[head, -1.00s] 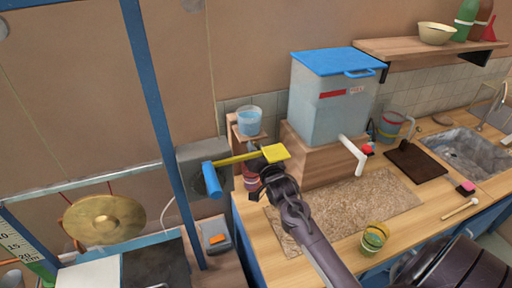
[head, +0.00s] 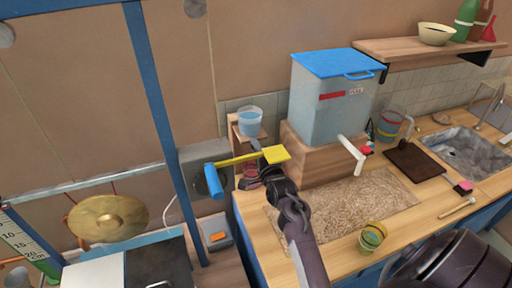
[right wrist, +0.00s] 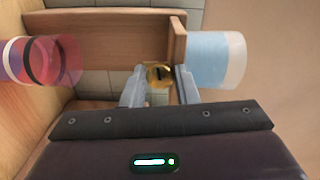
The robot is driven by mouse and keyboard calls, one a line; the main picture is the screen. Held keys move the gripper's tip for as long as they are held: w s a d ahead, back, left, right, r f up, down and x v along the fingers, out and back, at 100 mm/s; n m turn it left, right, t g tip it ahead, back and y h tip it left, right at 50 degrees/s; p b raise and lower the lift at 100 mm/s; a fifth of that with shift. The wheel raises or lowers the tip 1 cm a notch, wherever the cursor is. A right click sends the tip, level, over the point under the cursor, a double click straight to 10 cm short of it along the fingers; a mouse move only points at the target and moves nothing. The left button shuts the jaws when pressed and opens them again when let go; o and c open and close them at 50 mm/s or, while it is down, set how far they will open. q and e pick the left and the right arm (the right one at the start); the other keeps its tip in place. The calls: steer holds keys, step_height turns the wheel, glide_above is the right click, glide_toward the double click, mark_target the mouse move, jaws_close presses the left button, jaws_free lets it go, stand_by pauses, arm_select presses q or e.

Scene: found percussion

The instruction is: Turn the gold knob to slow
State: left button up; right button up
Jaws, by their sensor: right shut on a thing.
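The gold knob (right wrist: 159,74) shows in the right wrist view, small and round with a dark mark on its face. It sits between the two fingers of my right gripper (right wrist: 160,86), which is shut on it. In the head view my right gripper (head: 259,154) reaches to the wooden stand behind the yellow bar, and the knob is hidden there. Which setting the knob's mark points to cannot be read. My left gripper is not in view.
A cup of blue water (head: 250,122) stands on the wooden stand, with a red striped cup (head: 251,172) lower down. A blue-lidded tank (head: 330,100) stands right; a gong (head: 108,218) hangs left.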

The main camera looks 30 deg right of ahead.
steer(key=shift+d+m, duration=0.15)
steer(key=shift+m, duration=0.55)
